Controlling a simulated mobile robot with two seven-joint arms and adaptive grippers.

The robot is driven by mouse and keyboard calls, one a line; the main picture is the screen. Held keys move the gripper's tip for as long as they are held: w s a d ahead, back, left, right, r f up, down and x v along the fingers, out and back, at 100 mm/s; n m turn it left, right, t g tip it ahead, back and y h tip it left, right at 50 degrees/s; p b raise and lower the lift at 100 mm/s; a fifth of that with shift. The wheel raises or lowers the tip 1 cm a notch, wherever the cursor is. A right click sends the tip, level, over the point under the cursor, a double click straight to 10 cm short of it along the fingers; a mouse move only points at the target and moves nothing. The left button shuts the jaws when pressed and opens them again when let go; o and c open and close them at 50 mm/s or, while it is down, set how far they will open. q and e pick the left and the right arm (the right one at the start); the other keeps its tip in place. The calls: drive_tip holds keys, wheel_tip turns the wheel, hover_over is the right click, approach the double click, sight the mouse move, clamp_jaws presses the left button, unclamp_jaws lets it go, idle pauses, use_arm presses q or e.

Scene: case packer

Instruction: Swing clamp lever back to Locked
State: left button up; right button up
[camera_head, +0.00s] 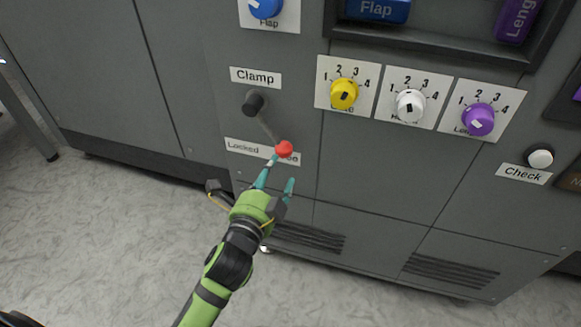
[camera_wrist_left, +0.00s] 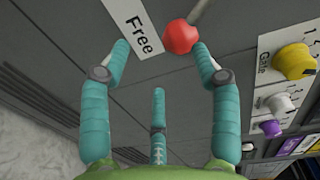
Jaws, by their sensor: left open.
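The clamp lever is a grey rod running from a dark pivot (camera_head: 254,103) down and right to a red knob (camera_head: 285,149). The knob is at the right, Free end of the Locked/Free label (camera_head: 243,148) and partly covers it. My left gripper (camera_head: 279,174) is open just below the knob, its teal fingers pointing up at the panel. In the left wrist view the red knob (camera_wrist_left: 179,37) is beside the right fingertip, with the Free label (camera_wrist_left: 141,28) left of it. I cannot tell whether finger and knob touch. My right gripper is not in view.
Yellow (camera_head: 344,94), white (camera_head: 410,104) and purple (camera_head: 478,120) dials are on the grey panel to the right of the lever. A blue Flap knob (camera_head: 265,8) is above the Clamp label (camera_head: 256,77). The panel left of the lever is bare.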

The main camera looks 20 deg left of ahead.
sight(281, 155)
use_arm(q)
wheel_tip(281, 155, up, 2)
drive_tip(key=shift+w+r+m+t, duration=0.1)
drive_tip(key=shift+m+t, duration=0.2)
drive_tip(key=w, duration=0.4)
drive_tip(key=w+b, duration=0.1)
drive_tip(key=w, duration=0.1)
drive_tip(key=shift+w+d, duration=0.25)
drive_tip(key=shift+w, duration=0.1)
clamp_jaws()
use_arm(e)
drive_tip(key=v, duration=0.3)
drive_tip(key=shift+w+r, duration=0.25)
drive_tip(key=shift+r, duration=0.1)
